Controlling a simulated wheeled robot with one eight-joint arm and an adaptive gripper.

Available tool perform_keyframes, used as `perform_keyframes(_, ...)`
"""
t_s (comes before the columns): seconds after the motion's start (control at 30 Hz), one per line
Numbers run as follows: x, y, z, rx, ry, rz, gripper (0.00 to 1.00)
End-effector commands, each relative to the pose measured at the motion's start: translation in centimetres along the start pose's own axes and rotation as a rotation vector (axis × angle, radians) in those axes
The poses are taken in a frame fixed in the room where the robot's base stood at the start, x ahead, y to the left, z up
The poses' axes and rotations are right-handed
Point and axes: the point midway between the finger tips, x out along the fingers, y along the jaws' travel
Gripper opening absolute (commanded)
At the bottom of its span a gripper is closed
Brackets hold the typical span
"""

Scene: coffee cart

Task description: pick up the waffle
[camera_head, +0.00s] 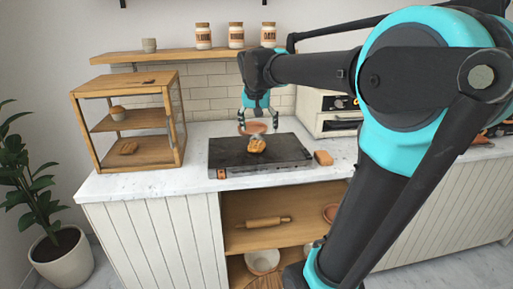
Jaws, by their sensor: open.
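A small golden-brown piece, which looks like the waffle (256,146), lies on the dark griddle plate (226,154) on the counter. Its exact shape is too small to tell. My gripper (259,126) points down over the back of the griddle, open and empty, above and a little behind the golden piece. A reddish-brown dish (243,129) shows behind the griddle, partly hidden by my gripper fingers.
A brown block (323,158) lies right of the griddle. A white machine (309,110) stands at the back right. Jars (237,36) stand on the wall shelf (180,55). The counter between case and griddle is clear.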

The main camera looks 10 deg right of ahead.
Motion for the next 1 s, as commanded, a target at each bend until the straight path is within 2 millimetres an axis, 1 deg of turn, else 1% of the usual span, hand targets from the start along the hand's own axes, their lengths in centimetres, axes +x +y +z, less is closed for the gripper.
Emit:
perform_keyframes(0.03, -1.5, -0.9, -1.3, 0.015, 0.003, 0.005, 0.81)
perform_keyframes(0.1, -3.0, -1.5, -2.5, 0.037, 0.008, 0.013, 0.81)
perform_keyframes(0.2, -4.2, -2.1, -3.5, 0.056, 0.013, 0.02, 0.81)
perform_keyframes(0.27, -4.2, -2.2, -3.8, 0.062, 0.014, 0.021, 0.81)
perform_keyframes(0.37, -3.1, -2.2, -3.9, 0.065, 0.014, 0.023, 0.81)
perform_keyframes(0.7, 3.6, -2.0, -3.9, 0.064, 0.014, 0.023, 0.81)
perform_keyframes(0.8, 5.4, -2.0, -3.9, 0.064, 0.014, 0.023, 0.81)
perform_keyframes(0.9, 6.7, -2.0, -3.9, 0.064, 0.014, 0.023, 0.81)
perform_keyframes(1.0, 7.3, -2.0, -3.9, 0.063, 0.014, 0.022, 0.81)
